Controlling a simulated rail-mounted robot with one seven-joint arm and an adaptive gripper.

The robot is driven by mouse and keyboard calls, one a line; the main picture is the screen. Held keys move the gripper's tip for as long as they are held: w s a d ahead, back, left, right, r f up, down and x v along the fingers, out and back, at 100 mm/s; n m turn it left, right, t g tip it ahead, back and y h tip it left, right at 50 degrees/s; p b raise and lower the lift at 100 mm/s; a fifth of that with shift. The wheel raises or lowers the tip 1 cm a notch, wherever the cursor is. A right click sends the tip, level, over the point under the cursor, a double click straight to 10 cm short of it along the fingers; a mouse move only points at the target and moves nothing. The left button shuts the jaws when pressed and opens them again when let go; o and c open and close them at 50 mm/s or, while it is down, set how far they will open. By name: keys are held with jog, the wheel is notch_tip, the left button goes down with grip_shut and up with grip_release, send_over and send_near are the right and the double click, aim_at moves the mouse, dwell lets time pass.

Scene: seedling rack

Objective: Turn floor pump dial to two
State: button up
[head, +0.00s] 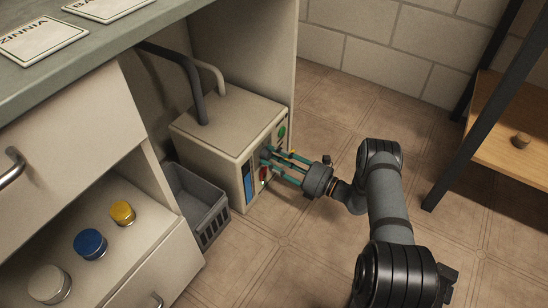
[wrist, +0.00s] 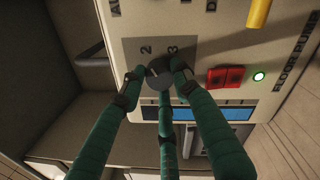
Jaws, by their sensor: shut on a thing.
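The floor pump (head: 222,130) is a beige box on the floor under the bench, with its control panel facing right. My gripper (head: 268,158) reaches the panel from the right with its green fingers. In the wrist view its fingers (wrist: 158,76) are closed around the dark grey round dial (wrist: 159,69). The numerals 2 (wrist: 146,50) and 3 (wrist: 172,50) show on a grey plate beside the dial. A pale mark shows on the dial's face, but I cannot tell exactly where it points. The fingers hide the rest of the scale.
The panel also has a red switch (wrist: 225,77), a lit green lamp (wrist: 259,76), a yellow lever (wrist: 258,13) and a blue strip (wrist: 205,113). A grey crate (head: 200,205) stands beside the pump. Hoses (head: 190,75) rise from its top.

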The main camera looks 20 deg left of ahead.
jog(key=shift+s+f, duration=0.25)
jog(key=o, duration=1.2)
jog(key=shift+w+r, duration=0.1)
jog(key=shift+w, duration=0.05)
jog(key=shift+c, duration=0.2)
jog(key=v, duration=1.2)
jog(key=x, duration=1.2)
jog(key=shift+w+r, duration=0.1)
